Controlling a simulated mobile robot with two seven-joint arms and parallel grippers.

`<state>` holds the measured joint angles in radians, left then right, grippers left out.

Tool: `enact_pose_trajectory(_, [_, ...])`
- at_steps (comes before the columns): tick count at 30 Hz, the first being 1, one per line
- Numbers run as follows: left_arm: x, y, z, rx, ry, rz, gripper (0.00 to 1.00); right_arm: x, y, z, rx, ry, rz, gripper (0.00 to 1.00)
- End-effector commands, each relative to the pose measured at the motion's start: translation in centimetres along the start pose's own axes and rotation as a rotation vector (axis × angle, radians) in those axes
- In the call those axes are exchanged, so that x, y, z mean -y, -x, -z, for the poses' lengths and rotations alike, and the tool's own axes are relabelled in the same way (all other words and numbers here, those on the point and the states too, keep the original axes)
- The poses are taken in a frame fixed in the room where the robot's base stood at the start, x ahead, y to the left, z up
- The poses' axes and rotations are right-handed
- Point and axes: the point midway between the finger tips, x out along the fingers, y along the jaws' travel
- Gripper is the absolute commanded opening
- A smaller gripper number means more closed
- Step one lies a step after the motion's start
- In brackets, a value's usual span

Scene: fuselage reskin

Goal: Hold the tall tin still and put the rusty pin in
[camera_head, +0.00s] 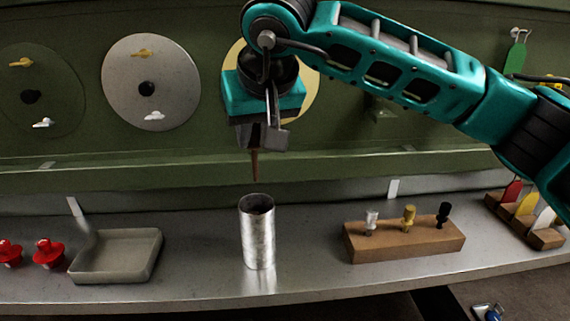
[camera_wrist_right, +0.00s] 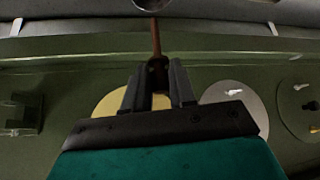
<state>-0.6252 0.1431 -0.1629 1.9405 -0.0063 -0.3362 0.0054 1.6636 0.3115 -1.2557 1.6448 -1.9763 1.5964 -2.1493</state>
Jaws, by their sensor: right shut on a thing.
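The tall tin (camera_head: 258,235) is a silvery open cylinder standing upright on the metal bench. Its dark mouth faces up. My right gripper (camera_head: 258,146) is above the tin, pointing down and shut on the rusty pin (camera_head: 255,166). The thin brown pin hangs down with its tip above the tin's rim, apart from it. In the right wrist view the pin (camera_wrist_right: 156,40) sticks out from between the fingers (camera_wrist_right: 158,82), and part of the tin's rim (camera_wrist_right: 150,3) shows at the top edge. My left gripper is not in view, and nothing holds the tin.
A shallow grey tray (camera_head: 115,256) and red knobbed parts (camera_head: 48,253) are left of the tin. A wooden block (camera_head: 403,241) with silver, yellow and black pegs is to the right. A second rack (camera_head: 526,222) is farther right. A green panel with discs (camera_head: 151,82) stands behind.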

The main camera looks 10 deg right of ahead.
Motion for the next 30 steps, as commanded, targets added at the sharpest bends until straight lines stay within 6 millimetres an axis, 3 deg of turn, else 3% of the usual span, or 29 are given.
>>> enact_pose_trajectory(14, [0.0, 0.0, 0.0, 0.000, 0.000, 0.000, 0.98, 0.2, 0.3, 0.2, -0.010, 0.001, 0.004, 0.00])
enact_pose_trajectory(30, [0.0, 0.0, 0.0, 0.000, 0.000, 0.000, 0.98, 0.2, -2.6, -1.8, -0.009, 0.000, 0.004, 0.00])
